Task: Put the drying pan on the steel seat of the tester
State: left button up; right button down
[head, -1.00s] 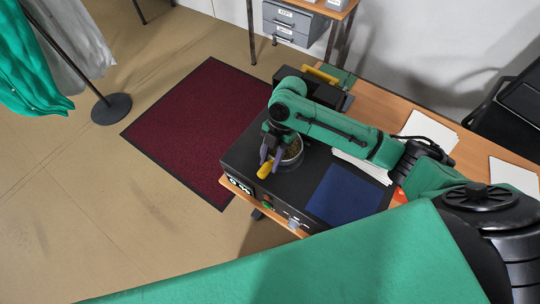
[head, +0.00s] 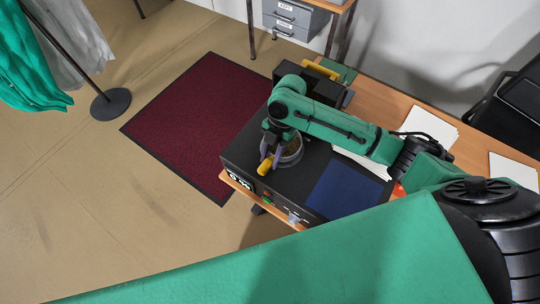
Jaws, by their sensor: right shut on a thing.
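The drying pan is a small round grey pan (head: 291,154) with greenish-brown contents and a yellow handle (head: 265,166). It is on or just over the black top of the tester (head: 248,148), near its left part. I cannot tell whether it touches. The steel seat cannot be made out; the pan and gripper cover that area. My right gripper (head: 270,153) points down and is shut on the pan by its handle side. My left gripper is out of view.
A dark blue pad (head: 343,189) lies on the right part of the tester. The tester stands on a wooden table (head: 385,107) with white papers (head: 430,127). A black device with a yellow bar (head: 321,69) stands behind. A dark red mat (head: 200,120) lies on the floor.

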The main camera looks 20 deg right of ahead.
jog(key=shift+f+b, duration=0.35)
jog(key=shift+f, duration=0.2)
grip_release()
dwell(0.7)
